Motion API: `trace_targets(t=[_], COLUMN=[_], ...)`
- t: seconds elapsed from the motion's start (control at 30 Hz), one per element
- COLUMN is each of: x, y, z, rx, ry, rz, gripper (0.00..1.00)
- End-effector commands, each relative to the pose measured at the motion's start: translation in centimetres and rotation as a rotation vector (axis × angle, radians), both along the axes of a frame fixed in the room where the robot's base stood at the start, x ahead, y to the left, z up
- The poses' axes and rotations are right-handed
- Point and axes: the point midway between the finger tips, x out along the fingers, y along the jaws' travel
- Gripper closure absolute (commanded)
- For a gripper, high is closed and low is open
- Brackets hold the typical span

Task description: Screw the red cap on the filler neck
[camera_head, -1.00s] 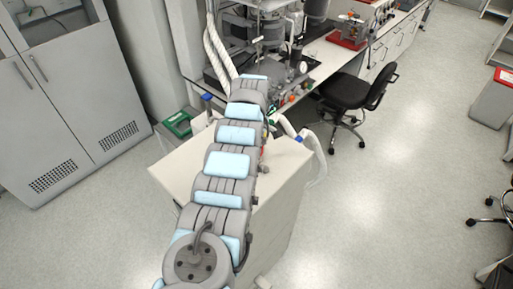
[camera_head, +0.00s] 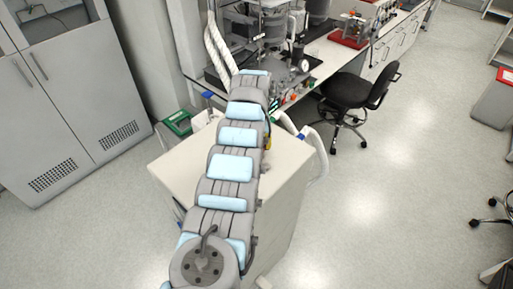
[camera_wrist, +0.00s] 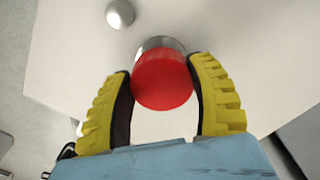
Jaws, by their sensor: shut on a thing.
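In the wrist view the red cap (camera_wrist: 162,79) is between the two yellow ribbed fingers of my gripper (camera_wrist: 160,84), which are shut on it. Behind the cap shows a shiny metal ring or neck, the filler neck (camera_wrist: 160,43). The cap's face covers most of the neck, so I cannot tell whether the cap touches it or is seated on it.
A pale cabinet top (camera_head: 282,165) lies around my arm. A round metal knob (camera_wrist: 120,13) stands near the neck. A bench with reactor equipment (camera_head: 285,60) is behind, a black chair (camera_head: 350,92) to the right.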

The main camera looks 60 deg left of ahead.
Motion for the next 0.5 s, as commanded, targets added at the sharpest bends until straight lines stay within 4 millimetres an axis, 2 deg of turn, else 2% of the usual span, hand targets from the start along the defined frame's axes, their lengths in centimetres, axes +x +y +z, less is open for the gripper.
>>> trace_targets(t=[0.03, 0.37, 0.47, 0.5], x=[0.47, 0.59, 0.62, 0.63], y=[-0.05, -0.12, -0.15, -0.17], z=[0.01, 0.07, 0.07, 0.08], rx=[0.005, 0.004, 0.005, 0.004], ry=[-0.008, -0.009, -0.009, -0.009], rz=[-0.052, -0.391, -0.493, -0.534], gripper=[0.66, 0.65, 0.76, 0.76])
